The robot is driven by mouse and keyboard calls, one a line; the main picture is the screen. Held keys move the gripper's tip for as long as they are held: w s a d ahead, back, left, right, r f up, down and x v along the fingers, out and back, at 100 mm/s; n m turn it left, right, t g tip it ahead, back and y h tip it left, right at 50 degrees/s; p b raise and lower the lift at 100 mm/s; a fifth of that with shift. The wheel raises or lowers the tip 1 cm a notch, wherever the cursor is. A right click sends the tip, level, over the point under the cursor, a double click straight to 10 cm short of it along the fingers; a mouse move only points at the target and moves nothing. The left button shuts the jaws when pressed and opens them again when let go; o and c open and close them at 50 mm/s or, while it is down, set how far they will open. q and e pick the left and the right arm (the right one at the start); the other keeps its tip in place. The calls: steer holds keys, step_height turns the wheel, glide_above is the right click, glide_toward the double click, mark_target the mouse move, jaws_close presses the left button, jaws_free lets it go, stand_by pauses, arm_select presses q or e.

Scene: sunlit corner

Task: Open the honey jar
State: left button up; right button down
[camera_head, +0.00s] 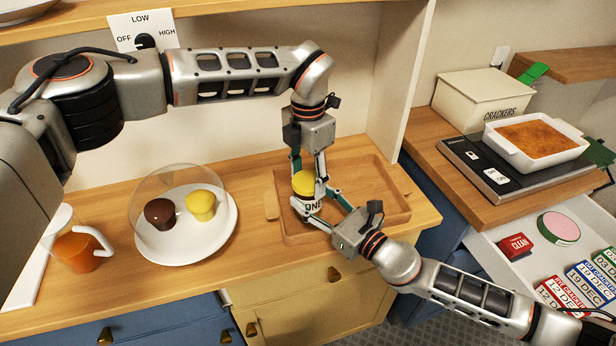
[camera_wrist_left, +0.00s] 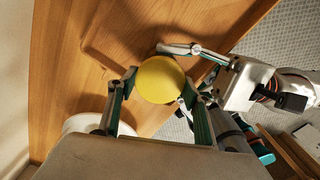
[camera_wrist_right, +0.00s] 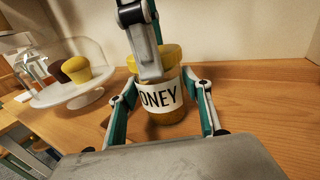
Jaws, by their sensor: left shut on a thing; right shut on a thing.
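The honey jar (camera_head: 313,207) stands upright at the wooden tray, with a white label reading "ONEY" in the right wrist view (camera_wrist_right: 160,97). Its yellow lid (camera_head: 303,183) is on top; it shows as a round disc in the left wrist view (camera_wrist_left: 161,80). My left gripper (camera_head: 307,178) comes down from above, shut on the lid with a finger on each side. My right gripper (camera_head: 318,204) comes from the front right, shut on the jar's body below the lid. The left gripper's finger hides part of the lid in the right wrist view.
The tray (camera_head: 391,216) has low walls. Left of it, a white plate (camera_head: 190,252) holds a brown and a yellow muffin under a clear dome. An orange-filled jug (camera_head: 75,252) stands far left. At right are a crackers box (camera_head: 480,98), a scale with a baking dish (camera_head: 537,136), and an open drawer.

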arm_select(q)
steer(key=n, duration=0.5)
steer(key=shift+n, duration=0.3)
steer(key=n, duration=1)
steer(key=shift+n, duration=0.3)
steer(key=n, duration=0.4)
steer(key=shift+n, duration=0.4)
steer(key=shift+r, duration=0.25)
steer(key=shift+r, duration=0.9)
